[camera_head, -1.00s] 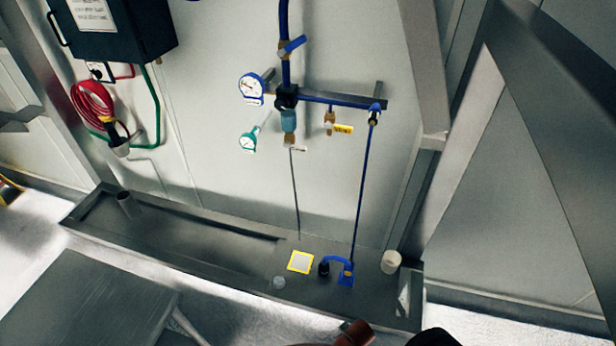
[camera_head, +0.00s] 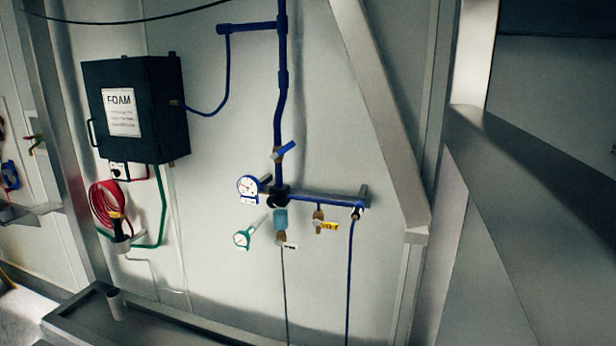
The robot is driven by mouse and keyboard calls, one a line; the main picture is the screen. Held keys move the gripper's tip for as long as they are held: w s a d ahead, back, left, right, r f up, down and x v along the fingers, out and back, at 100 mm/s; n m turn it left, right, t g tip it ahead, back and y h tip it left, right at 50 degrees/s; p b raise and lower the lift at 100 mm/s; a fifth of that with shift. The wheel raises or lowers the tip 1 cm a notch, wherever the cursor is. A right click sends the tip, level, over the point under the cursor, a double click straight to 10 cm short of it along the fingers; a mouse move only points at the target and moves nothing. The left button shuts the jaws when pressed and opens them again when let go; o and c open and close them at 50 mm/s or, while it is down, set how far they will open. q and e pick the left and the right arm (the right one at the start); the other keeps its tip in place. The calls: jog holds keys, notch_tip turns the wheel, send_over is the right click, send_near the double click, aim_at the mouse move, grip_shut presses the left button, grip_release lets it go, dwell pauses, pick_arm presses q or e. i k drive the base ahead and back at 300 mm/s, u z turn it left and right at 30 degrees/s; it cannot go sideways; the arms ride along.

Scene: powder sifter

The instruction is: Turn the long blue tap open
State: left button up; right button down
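A blue tap handle (camera_head: 286,150) sits on the vertical blue pipe (camera_head: 283,80) on the wall, just above the gauges. It looks like the long blue tap. The handle slants across the pipe, its upper end to the right. A brass fitting shows beside it. A yellow-tagged tap (camera_head: 328,225) and a white-tagged tap (camera_head: 288,244) hang lower on the same pipework. Neither of my grippers shows in this view.
A dark FOAM box (camera_head: 148,85) and a coiled red hose (camera_head: 105,203) hang at left. A grey diagonal beam (camera_head: 375,110) stands right of the pipes. A metal trough (camera_head: 75,318) runs below.

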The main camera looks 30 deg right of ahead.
aim_at(291, 144)
jog(key=z, duration=0.8)
jog(key=i, duration=0.65)
jog(key=u, duration=0.15)
